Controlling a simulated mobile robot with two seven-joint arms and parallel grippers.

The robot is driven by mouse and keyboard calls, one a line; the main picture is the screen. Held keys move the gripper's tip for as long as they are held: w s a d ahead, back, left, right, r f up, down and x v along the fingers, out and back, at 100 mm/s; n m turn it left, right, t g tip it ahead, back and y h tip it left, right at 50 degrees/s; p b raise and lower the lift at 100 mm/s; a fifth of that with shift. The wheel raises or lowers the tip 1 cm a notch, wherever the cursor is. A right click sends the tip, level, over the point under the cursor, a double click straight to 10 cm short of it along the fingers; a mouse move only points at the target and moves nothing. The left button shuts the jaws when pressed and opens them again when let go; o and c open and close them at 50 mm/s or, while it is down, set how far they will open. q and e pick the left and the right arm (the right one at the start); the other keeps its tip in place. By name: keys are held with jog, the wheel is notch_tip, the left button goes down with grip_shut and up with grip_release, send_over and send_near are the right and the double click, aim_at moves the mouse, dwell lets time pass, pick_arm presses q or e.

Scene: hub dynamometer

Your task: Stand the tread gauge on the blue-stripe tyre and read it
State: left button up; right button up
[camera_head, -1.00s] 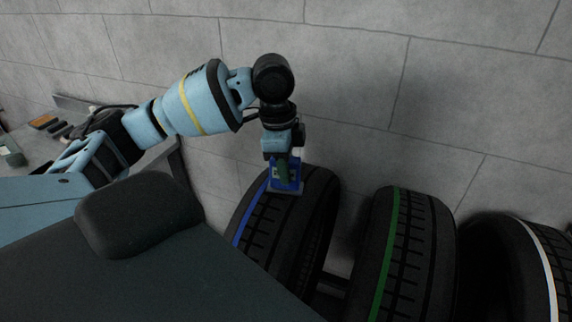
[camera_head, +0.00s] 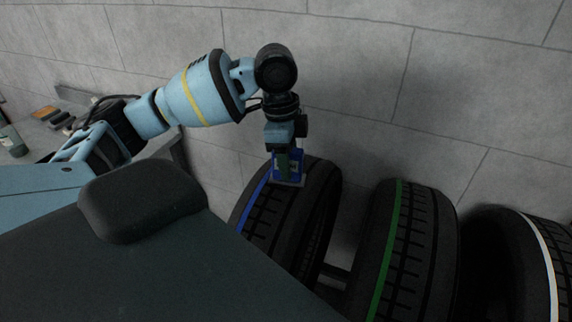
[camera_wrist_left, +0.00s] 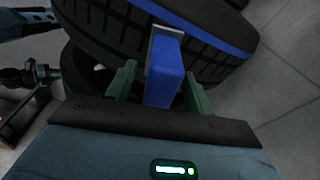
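The tread gauge (camera_head: 288,167) is a blue block with a grey foot. It stands on the tread of the blue-stripe tyre (camera_head: 262,217), beside the stripe. My left gripper (camera_head: 285,162) points down at it from above. In the left wrist view the green fingers (camera_wrist_left: 158,82) lie on both sides of the gauge (camera_wrist_left: 164,78), with a narrow gap at its left side. The gauge's foot rests against the tread of the blue-stripe tyre (camera_wrist_left: 212,60). No reading on the gauge can be made out. My right gripper does not show.
A green-stripe tyre (camera_head: 412,250) and a white-stripe tyre (camera_head: 510,265) stand to the right in the same row. A grey block wall (camera_head: 350,70) is behind. Small items lie on a bench (camera_head: 40,140) at the far left.

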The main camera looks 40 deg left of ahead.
pick_arm(q)
jog(key=shift+s+a+r, duration=0.1)
jog(key=shift+a+r, duration=0.05)
jog(key=shift+r, duration=1.15)
jog(key=shift+s+a+r, duration=0.1)
jog(key=shift+r, duration=1.15)
jog(key=shift+s+a+r, duration=0.1)
jog(key=shift+a+r, duration=0.05)
jog(key=shift+r, duration=1.15)
jog(key=shift+d, duration=0.1)
